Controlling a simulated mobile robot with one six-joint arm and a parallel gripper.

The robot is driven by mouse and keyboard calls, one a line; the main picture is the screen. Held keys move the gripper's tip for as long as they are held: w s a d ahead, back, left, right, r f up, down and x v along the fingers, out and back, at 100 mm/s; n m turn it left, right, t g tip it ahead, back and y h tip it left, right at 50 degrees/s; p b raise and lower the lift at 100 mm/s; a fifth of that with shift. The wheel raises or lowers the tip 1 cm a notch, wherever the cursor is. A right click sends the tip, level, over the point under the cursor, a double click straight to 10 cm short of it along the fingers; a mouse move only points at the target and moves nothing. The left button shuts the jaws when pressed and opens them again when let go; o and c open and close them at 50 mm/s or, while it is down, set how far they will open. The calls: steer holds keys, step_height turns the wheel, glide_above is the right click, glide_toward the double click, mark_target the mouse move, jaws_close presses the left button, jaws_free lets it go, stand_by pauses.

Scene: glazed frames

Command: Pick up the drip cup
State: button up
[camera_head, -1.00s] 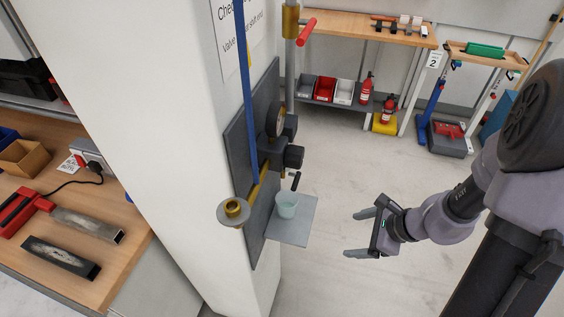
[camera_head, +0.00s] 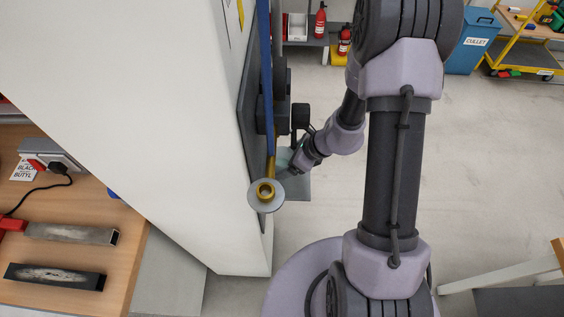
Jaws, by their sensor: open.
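The drip cup (camera_head: 283,157) is a small pale green cup, seen only in part between the wall fittings and my gripper. It is over the small grey shelf (camera_head: 299,189) on the side of the white pillar. My gripper (camera_head: 287,162) is at the cup, its wrist reaching in from the right. Its fingers are mostly hidden, and I cannot tell if they touch the cup. The jaws are open.
A blue pipe (camera_head: 264,80) and a brass fitting with a round flange (camera_head: 266,195) stand close on the left of the cup. A dark knob (camera_head: 300,116) is just behind it. A wooden bench (camera_head: 75,215) is at left.

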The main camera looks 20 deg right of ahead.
steer(key=shift+w+a+f, duration=0.3)
steer(key=shift+f, duration=0.3)
steer(key=shift+r, duration=0.1)
steer(key=c, duration=1.4)
